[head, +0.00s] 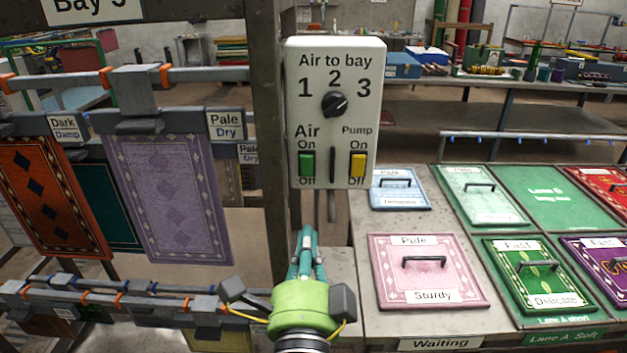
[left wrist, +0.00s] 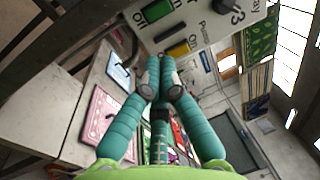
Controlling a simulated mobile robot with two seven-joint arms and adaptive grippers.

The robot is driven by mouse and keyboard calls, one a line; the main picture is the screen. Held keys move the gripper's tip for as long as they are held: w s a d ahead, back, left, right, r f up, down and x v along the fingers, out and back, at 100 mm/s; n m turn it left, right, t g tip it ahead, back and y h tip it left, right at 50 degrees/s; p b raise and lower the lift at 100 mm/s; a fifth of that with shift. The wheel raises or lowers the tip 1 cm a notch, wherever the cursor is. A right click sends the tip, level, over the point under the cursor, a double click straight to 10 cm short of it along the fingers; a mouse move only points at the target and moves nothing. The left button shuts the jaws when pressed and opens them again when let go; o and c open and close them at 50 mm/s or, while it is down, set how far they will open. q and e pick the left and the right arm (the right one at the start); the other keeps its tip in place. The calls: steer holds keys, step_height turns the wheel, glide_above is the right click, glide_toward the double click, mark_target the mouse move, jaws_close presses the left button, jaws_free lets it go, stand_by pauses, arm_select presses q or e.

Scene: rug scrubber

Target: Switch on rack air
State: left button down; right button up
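The white control panel (head: 336,75) "Air to bay" is fixed to a dark post. Its black knob (head: 335,104) sits below the 2, its pointer mark turned up and right, towards the 3. The green Air switch (head: 307,164) and yellow Pump switch (head: 357,165) each have On above and Off below. I cannot tell their positions. The green switch also shows in the left wrist view (left wrist: 157,11). My left gripper (head: 306,232) points up below the panel, its teal fingers together and empty, apart from the switches. My right gripper is not in view.
A "Bay 3" sign (head: 92,10) hangs over a rack with orange and purple rugs (head: 175,195) at left. A pink "Pale Sturdy" sample (head: 425,270) lies on the table at right, beside green lane boards. The dark post (head: 268,120) stands just left of the panel.

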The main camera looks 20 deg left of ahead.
arm_select(q)
steer(key=shift+w+a+r, duration=0.1)
steer(key=shift+a+r, duration=0.05)
steer(key=shift+a, duration=0.1)
steer(key=shift+r, duration=0.1)
steer(key=p, duration=0.5)
glide_toward(309, 165)
steer(key=x, duration=0.6)
steer(key=shift+r, duration=0.1)
steer(key=shift+w+a, duration=0.2)
steer(key=shift+w, duration=0.35)
